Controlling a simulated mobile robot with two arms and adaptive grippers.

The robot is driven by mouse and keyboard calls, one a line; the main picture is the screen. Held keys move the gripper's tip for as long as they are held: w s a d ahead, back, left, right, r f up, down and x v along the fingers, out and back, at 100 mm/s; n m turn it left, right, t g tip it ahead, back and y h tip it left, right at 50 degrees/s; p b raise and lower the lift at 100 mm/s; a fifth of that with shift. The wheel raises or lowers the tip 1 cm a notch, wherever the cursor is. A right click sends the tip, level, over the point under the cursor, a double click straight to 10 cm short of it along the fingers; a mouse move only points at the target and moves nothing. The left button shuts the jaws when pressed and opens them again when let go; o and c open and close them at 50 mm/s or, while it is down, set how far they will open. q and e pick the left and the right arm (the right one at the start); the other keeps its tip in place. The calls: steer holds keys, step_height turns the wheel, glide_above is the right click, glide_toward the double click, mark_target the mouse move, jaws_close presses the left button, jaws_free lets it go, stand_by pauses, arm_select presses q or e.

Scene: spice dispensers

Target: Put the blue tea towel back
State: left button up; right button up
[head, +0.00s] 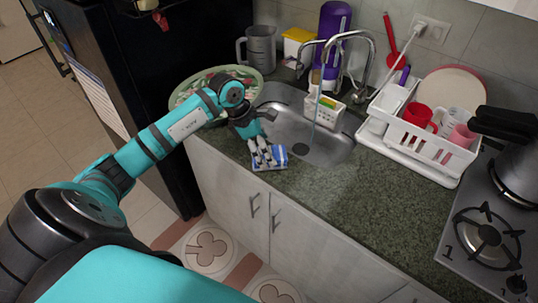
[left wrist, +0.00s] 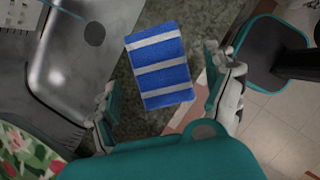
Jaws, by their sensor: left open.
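The blue tea towel (left wrist: 161,66) has white stripes and lies folded on the green counter, at the front edge beside the sink. In the head view the towel (head: 281,155) is partly hidden by my gripper. My left gripper (head: 262,158) is above the towel, pointing down. In the left wrist view the fingers of my left gripper (left wrist: 165,103) are spread, with the towel lying ahead between them; nothing is held. Whether the fingers touch the towel cannot be told. My right gripper is not in view.
A white dish rack (head: 402,125) and a stove (head: 479,235) stand further right. A patterned tray (head: 187,92) is behind my left arm. Bare counter (head: 390,205) lies in front of the rack.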

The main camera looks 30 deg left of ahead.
arm_select(q)
steer(key=b+v, duration=0.1)
steer(key=v, duration=0.7)
steer(key=shift+s+r, duration=0.1)
steer(key=shift+r, duration=0.05)
